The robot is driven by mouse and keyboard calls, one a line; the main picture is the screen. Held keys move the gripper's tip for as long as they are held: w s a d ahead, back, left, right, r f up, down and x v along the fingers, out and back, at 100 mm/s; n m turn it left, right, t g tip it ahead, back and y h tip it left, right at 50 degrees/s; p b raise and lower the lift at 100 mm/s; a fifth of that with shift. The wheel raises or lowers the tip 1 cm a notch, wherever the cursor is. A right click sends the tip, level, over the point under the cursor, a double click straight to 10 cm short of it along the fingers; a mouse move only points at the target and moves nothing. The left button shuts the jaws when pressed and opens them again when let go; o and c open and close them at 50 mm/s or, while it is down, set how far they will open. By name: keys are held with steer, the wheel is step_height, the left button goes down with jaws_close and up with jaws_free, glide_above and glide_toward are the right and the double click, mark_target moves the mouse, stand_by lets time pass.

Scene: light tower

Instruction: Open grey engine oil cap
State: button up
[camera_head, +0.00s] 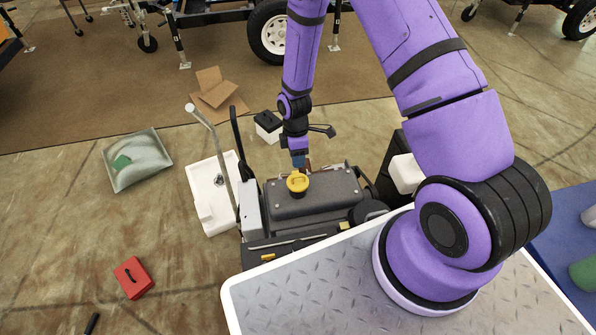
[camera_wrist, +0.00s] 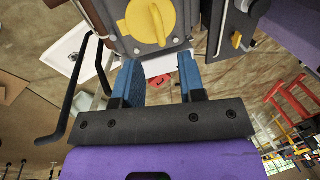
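A dark grey engine block (camera_head: 335,192) stands in the middle of the head view. A round yellow cap (camera_head: 297,182) with a raised grip bar sits on its top. The cap also shows at the top of the wrist view (camera_wrist: 148,20). I cannot make out a grey oil cap in either view. My gripper (camera_head: 299,163) points down just behind the yellow cap in the head view. In the wrist view, its two blue fingers (camera_wrist: 160,65) are apart with nothing between them, and the yellow cap lies beyond the fingertips. Whether the fingers touch the engine cannot be told.
A black lever (camera_head: 236,145) and a pale post (camera_head: 212,130) rise left of the engine. A white tray (camera_head: 207,195), a grey pan (camera_head: 150,165) and a red box (camera_head: 133,277) lie on the floor at left. A small yellow handle (camera_wrist: 237,40) shows right of the cap.

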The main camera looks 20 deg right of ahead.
steer(key=shift+s+a+f, duration=0.1)
steer(key=shift+s+f, duration=0.1)
steer(key=shift+f, duration=0.8)
steer(key=shift+s+d+f, duration=0.1)
steer(key=shift+s+f, duration=0.1)
steer(key=shift+f, duration=0.8)
steer(key=shift+s+a+f, duration=0.1)
steer(key=shift+s+f, duration=0.1)
steer(key=shift+f, duration=0.8)
steer(key=shift+c, duration=0.5)
jaws_close()
